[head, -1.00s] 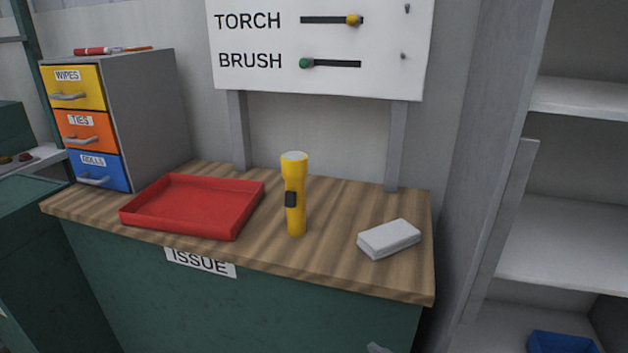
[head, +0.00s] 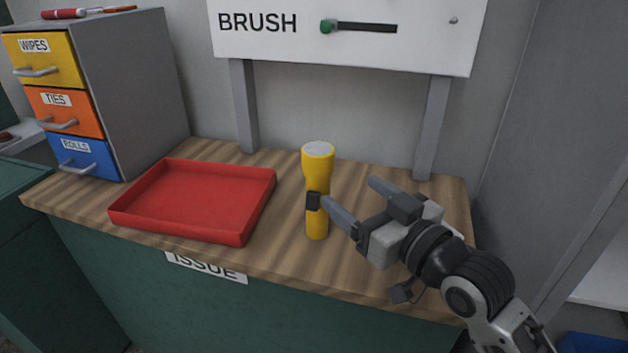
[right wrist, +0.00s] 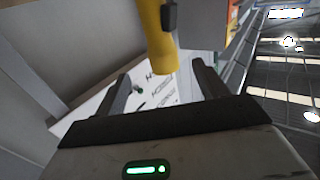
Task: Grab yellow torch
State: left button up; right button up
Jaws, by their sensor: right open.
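The yellow torch (head: 317,177) stands upright on the wooden counter, lens end up, with a black switch block on its side. My right gripper (head: 350,194) is open and empty just to the right of the torch, its fingers pointing toward it at about switch height. One fingertip overlaps the switch area in the head view; I cannot tell if it touches. In the right wrist view the torch (right wrist: 155,36) shows beyond and roughly between the open fingers (right wrist: 160,75). My left gripper is not in view.
A red tray (head: 243,233) lies left of the torch on the counter (head: 285,249). A drawer cabinet (head: 140,95) stands at the back left. A signboard (head: 430,45) on two grey posts is behind. My right arm largely hides the counter's right side.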

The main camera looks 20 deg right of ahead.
aim_at(318, 195)
jog(key=p+x, duration=0.1)
jog(key=x, duration=1.1)
jog(key=shift+w+a+f, duration=0.1)
jog(key=shift+a+f, duration=0.1)
jog(key=c, duration=1.2)
